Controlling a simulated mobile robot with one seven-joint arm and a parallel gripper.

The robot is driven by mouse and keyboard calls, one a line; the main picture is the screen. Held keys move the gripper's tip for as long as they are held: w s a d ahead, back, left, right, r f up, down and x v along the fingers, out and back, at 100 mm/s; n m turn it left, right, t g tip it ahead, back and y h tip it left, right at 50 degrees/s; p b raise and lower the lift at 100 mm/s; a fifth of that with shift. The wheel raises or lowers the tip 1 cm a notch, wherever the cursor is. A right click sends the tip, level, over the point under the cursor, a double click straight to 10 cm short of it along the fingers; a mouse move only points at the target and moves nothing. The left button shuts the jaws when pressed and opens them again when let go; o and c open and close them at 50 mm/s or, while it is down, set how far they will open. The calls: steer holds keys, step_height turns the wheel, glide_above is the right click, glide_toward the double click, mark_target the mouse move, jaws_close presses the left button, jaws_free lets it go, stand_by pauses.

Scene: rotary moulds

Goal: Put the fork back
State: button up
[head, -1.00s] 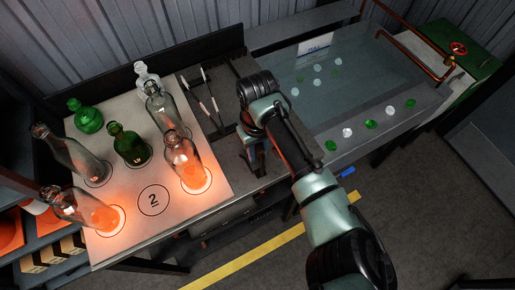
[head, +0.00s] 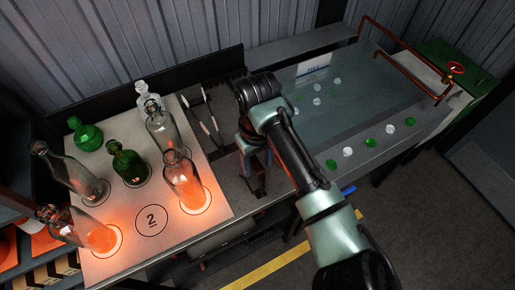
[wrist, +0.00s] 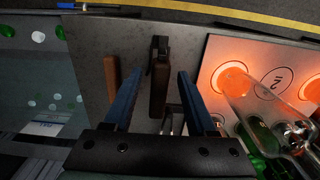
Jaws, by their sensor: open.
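My gripper (head: 256,166) is open and points down over the grey steel bench between the pale board and the water tank. In the wrist view its two blue fingers (wrist: 160,76) stand apart. A dark tool with a brown grip (wrist: 158,92) and a black bracket-like end shows between and beyond them; I cannot tell whether it is the fork. A two-pronged metal piece (wrist: 173,122) shows partly behind the gripper body. In the head view a two-armed tool with pale grips (head: 207,118) lies beside the board. Nothing is clearly held.
The pale board (head: 190,222) carries several bottles, two glowing orange at the base. A brown wooden bar (wrist: 111,76) lies left of the fingers. The water tank (head: 350,105) holds green and white discs. A blue object (head: 348,190) is at the bench's front edge.

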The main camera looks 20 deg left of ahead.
step_height(320, 180, up, 8)
steer(key=shift+b, duration=0.6)
steer(key=w+a+r+t+y, duration=0.4)
steer(key=w+a+r+t, duration=0.1)
steer(key=a+r, duration=0.3)
steer(key=w+r+m+t+y, duration=0.1)
steer(key=w+r+t+y, duration=0.15)
steer(key=r, duration=0.55)
steer(key=w+r+t+y, duration=0.1)
steer(key=r+t+y, duration=0.15)
steer(key=r, duration=0.55)
steer(key=s+d+r+m+t, duration=0.1)
steer(key=d+r+m+t, duration=0.1)
steer(key=d+r+t, duration=0.35)
steer(key=s+d+r+m+t, duration=0.1)
steer(key=d+r+t, duration=0.15)
steer(key=r, duration=0.65)
steer(key=s+d+r+m+t+h, duration=0.6)
steer(key=s+d+r+t+h, duration=0.3)
steer(key=d, duration=0.5)
step_height(320, 180, up, 2)
steer(key=s, duration=0.3)
steer(key=shift+d+r, duration=0.15)
steer(key=shift+r, duration=0.1)
